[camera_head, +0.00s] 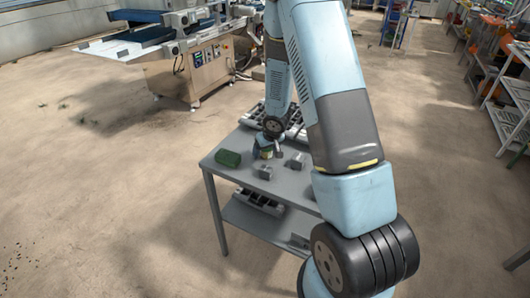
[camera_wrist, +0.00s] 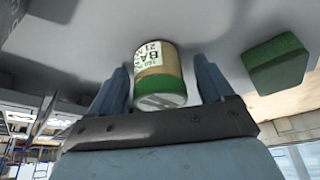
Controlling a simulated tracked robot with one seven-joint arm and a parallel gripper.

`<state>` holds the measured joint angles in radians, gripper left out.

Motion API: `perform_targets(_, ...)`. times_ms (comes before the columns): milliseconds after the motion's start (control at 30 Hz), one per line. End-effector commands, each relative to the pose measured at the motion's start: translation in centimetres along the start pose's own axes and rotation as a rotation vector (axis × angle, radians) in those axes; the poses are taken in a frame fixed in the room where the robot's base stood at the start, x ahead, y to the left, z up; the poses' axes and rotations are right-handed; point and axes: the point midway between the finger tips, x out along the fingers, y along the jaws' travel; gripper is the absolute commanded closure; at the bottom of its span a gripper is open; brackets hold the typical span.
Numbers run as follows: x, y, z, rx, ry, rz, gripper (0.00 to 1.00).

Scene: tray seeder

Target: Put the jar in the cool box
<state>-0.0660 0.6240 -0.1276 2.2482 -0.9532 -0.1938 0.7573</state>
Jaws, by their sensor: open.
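The jar (camera_wrist: 158,75) has a tan body, a white printed label and a green band by its grey end. In the wrist view it sits between the two blue fingers of my gripper (camera_wrist: 157,66), which are open with a gap on each side. In the head view the jar (camera_head: 266,154) is small on the grey table (camera_head: 222,178), right by my gripper (camera_head: 268,147) and partly hidden by it. I cannot pick out the cool box for certain in either view.
A green block-like box (camera_head: 228,158) lies on the table left of the jar; it also shows in the wrist view (camera_wrist: 276,66). Small grey parts (camera_head: 265,172) lie in front, and a dark slotted tray (camera_head: 292,124) behind. Open floor lies left of the table.

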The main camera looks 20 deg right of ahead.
Motion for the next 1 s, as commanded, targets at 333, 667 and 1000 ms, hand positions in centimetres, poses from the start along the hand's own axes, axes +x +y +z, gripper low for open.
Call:
perform_targets(333,-0.02,0.00,-0.01,0.000,0.000,0.000,0.34)
perform_targets(667,-0.02,-0.01,-0.02,0.000,0.000,0.000,0.66)
perform_targets(1000,-0.05,-0.01,-0.04,0.000,0.000,0.000,0.83)
